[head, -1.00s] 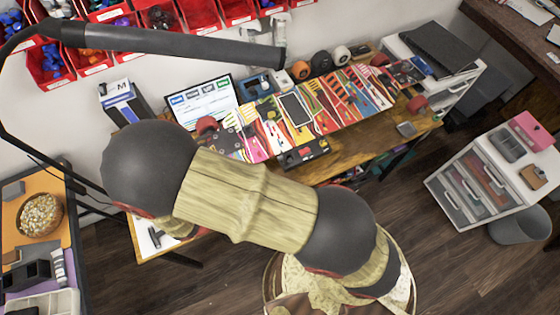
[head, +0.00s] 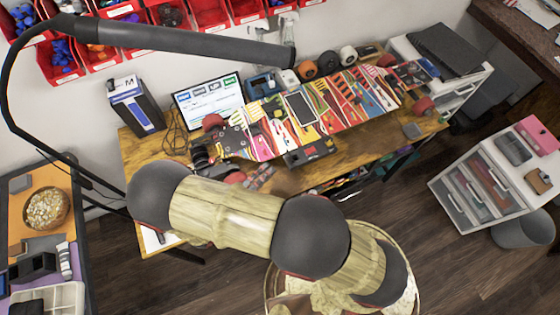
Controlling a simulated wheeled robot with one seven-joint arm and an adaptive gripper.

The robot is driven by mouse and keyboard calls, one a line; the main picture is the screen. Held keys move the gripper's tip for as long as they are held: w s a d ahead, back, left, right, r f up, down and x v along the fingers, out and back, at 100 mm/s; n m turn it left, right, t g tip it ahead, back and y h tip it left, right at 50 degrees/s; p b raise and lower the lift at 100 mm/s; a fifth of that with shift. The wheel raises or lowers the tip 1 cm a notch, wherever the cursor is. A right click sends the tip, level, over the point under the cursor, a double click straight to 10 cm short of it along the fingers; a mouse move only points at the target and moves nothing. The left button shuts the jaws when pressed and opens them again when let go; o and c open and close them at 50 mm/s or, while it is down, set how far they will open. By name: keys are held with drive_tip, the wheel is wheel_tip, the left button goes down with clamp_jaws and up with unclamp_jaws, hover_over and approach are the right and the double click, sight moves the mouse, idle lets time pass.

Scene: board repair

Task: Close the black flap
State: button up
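A flat black panel (head: 440,47) lies on top of a white unit at the right end of the workbench in the head view. It may be the black flap, but I cannot tell whether it is raised or flat. Dark parts also sit on the left half of the bench, just above my arm; their shape is unclear. My arm crosses the lower middle of the view, with wood-coloured links and dark round joints. I cannot make out my gripper; the arm's far end is hidden behind its nearer links.
A white drawer unit (head: 480,185) and a grey bin (head: 522,230) stand at right. A lamp arm (head: 190,40) crosses the upper left. Floor shows between bench and drawers.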

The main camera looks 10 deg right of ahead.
drive_tip(key=x, duration=0.6)
drive_tip(key=shift+w+d, duration=0.2)
drive_tip(key=shift+d, duration=0.15)
drive_tip(key=shift+c, duration=1)
clamp_jaws()
